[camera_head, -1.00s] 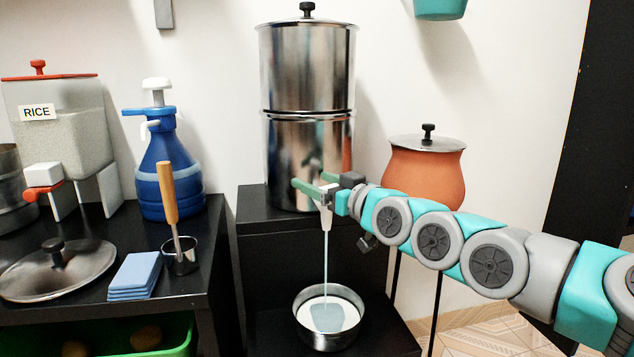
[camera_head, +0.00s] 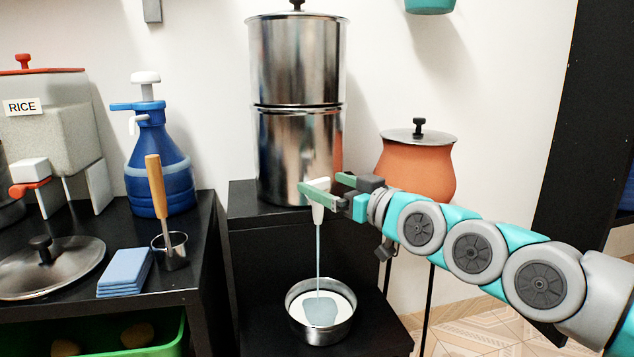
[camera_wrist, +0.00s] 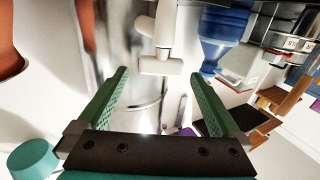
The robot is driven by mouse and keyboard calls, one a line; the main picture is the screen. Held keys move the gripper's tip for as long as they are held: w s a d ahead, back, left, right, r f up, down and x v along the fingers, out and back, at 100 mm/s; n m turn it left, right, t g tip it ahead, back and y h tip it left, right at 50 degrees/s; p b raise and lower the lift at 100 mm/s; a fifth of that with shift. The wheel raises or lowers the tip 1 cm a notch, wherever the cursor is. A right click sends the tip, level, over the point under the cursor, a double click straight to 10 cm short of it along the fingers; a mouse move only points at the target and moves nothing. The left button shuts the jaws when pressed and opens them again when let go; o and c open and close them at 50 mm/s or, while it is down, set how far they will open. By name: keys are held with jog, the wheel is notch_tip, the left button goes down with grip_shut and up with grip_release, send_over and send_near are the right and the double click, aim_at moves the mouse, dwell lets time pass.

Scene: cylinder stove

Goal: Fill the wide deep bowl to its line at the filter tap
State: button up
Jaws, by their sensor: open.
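The wide deep bowl (camera_head: 292,318), a round steel bowl, stands on the low black shelf under the filter. A thin stream of water (camera_head: 318,250) falls into it from the white filter tap (camera_head: 318,211). A blue-grey patch of water shows on its pale inside; I cannot make out a fill line. The tall steel filter (camera_head: 297,150) stands on the black step. My gripper (camera_head: 321,183) is open at the tap, its green fingers partly covering it. In the wrist view, the white tap handle (camera_wrist: 160,66) shows between and beyond the fingertips, apart from them.
An orange clay pot (camera_head: 415,170) with a lid stands right of the filter, behind my arm. On the left table are a blue pump jug (camera_head: 158,170), a small steel cup (camera_head: 172,257), blue cloths (camera_head: 125,272), a lid (camera_head: 60,270) and a rice dispenser (camera_head: 45,130).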

jog(key=shift+v, duration=0.8)
dwell(0.4)
